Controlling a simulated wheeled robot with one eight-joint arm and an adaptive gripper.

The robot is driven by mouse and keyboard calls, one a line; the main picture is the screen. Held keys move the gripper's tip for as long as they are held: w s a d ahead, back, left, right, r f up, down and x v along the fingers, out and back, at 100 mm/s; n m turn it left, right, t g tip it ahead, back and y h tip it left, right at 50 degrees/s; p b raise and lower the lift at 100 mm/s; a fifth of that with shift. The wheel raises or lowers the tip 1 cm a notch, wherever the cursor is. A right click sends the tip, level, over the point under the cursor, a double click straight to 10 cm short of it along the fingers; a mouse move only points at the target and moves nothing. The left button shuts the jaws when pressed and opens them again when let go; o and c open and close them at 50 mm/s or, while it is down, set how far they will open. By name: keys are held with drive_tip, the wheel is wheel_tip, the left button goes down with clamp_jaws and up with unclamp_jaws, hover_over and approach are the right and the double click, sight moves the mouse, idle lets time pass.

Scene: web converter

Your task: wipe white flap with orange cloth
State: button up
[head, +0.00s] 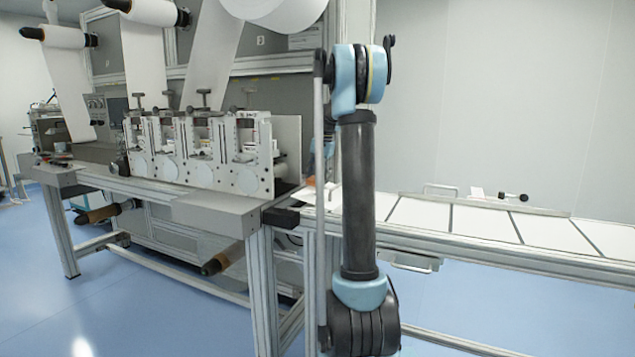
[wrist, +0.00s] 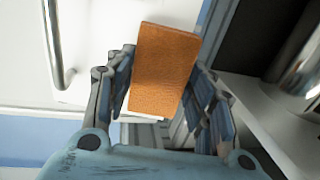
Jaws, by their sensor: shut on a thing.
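My gripper (wrist: 165,72) is shut on the orange cloth (wrist: 163,60), a flat rectangular block between the two fingers in the wrist view. A white panel with a metal bar handle, seemingly the white flap (wrist: 100,28), lies behind and left of the cloth. I cannot tell whether the cloth touches it. In the head view my arm hides most of the gripper. A small patch of orange (head: 311,182) shows just left of the arm, above a white surface (head: 312,196) at the machine's end.
A machine with several white upright plates (head: 200,150) and paper rolls stands at left. A table (head: 480,222) with white panels and handles runs right behind my arm. In the wrist view a metal cylinder (wrist: 305,65) stands at right. The blue floor (head: 150,300) in front is clear.

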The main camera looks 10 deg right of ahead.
drive_tip(key=shift+s+d+r, duration=0.15)
drive_tip(key=shift+d+r, duration=0.05)
drive_tip(key=shift+r, duration=1.1)
drive_tip(key=shift+s+d+r, duration=0.1)
drive_tip(key=shift+d+r, duration=0.1)
drive_tip(key=shift+r, duration=1.05)
drive_tip(key=shift+s+d+r, duration=0.1)
drive_tip(key=shift+r, duration=0.65)
drive_tip(key=shift+s+d+r, duration=0.1)
drive_tip(key=shift+r, duration=0.6)
drive_tip(key=shift+a, duration=0.1)
